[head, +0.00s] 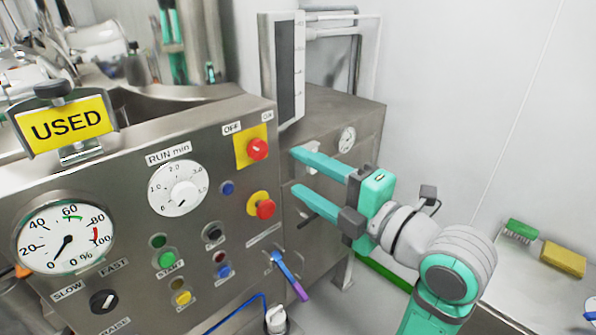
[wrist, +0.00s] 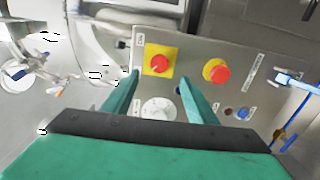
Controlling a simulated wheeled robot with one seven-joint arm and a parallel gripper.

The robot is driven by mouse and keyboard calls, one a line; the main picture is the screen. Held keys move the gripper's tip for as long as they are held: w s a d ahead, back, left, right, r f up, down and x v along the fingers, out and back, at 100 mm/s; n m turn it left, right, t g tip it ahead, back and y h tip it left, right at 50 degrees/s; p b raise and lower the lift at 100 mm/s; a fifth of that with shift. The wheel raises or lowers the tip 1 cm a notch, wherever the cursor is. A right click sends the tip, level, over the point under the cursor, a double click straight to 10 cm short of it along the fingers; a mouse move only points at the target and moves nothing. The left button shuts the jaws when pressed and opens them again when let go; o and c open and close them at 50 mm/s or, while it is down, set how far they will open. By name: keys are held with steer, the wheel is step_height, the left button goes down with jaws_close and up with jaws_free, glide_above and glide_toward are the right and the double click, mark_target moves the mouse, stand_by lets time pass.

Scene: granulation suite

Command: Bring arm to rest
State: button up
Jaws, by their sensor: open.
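My gripper (head: 296,172) is open and empty, with its two teal fingers pointing left toward the steel control panel (head: 122,223) in the head view. My arm reaches in from the lower right. In the wrist view my gripper (wrist: 160,92) shows its fingers spread, with panel controls beyond them. The red OFF/ON switch on a yellow plate (head: 254,148) and a second red button (head: 263,207) are left of the fingers. In the wrist view the red switch (wrist: 158,60) shows between the fingers. I cannot tell how far the fingertips are from the panel.
A yellow USED sign (head: 66,126) stands at the left above a percent gauge (head: 65,238). A blue-purple lever (head: 289,275) sticks out low on the panel. A green brush (head: 521,231) and yellow sponge (head: 563,258) lie on a steel surface at right. The wall behind my arm is bare.

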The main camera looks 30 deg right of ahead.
steer(key=shift+f, duration=0.1)
stand_by(0.4)
